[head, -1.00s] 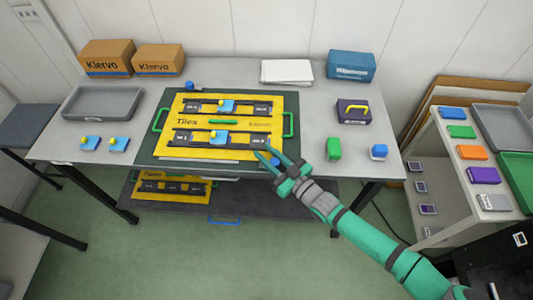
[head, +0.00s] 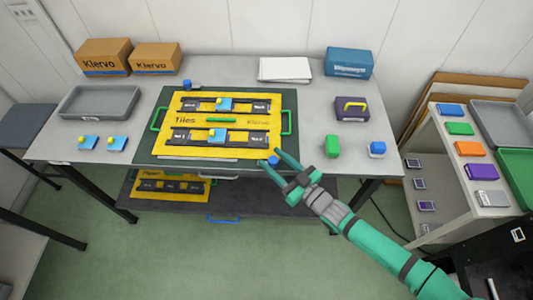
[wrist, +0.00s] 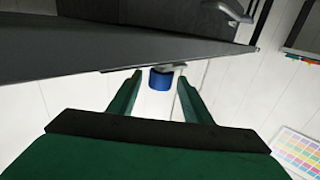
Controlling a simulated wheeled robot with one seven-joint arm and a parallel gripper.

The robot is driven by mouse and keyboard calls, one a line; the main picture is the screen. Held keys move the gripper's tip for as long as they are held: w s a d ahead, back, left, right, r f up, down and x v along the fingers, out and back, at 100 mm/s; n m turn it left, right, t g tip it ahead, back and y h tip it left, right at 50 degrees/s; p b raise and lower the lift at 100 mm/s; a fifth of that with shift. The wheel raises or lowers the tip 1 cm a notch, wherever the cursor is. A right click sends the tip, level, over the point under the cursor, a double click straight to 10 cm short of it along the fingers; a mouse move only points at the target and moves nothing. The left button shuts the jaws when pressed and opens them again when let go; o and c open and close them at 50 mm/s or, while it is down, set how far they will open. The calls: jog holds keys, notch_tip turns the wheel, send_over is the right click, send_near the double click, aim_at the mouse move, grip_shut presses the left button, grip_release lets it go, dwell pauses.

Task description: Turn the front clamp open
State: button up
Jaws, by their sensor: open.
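The front clamp shows as a small blue knob (head: 274,161) at the front edge of the dark board (head: 150,150) that holds the yellow tile jig (head: 178,148). My gripper (head: 272,157) is open, with its fingertips around the knob in the head view. In the wrist view the blue knob (wrist: 161,80) hangs below the dark board edge, between and slightly beyond the two green fingers (wrist: 158,88). I cannot tell whether either finger touches it. The rest of the clamp is mostly hidden. Another blue knob (head: 187,84) is at the back edge of the board.
The yellow jig carries blue blocks and green handles. A green block (head: 332,147), a blue-topped block (head: 377,149) and a purple box (head: 352,113) stand on the table to the right. A dark lower shelf (head: 260,200) lies beneath the table.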

aim_at(277, 163)
jog(key=shift+v, duration=3.2)
jog(key=s+d+f+m+t+h, duration=0.1)
jog(key=s+d+f+m+h, duration=0.2)
jog(key=s, duration=0.8)
jog(key=s+d+f+h, duration=0.2)
jog(key=s+f, duration=0.2)
jog(key=s, duration=0.6)
jog(key=s+a+m+t+h, duration=0.1)
jog(key=s+a+m+h, duration=0.25)
jog(key=s, duration=0.55)
jog(key=s+a+r+m+h, duration=0.1)
jog(key=a+r+m+h, duration=0.1)
jog(key=a+r+h, duration=0.2)
jog(key=shift+a+r+m+t, duration=0.4)
jog(key=shift+a+r, duration=0.6)
jog(key=shift+a, duration=0.2)
jog(key=shift+h, duration=0.25)
jog(key=c, duration=0.3)
jog(key=shift+c, duration=0.3)
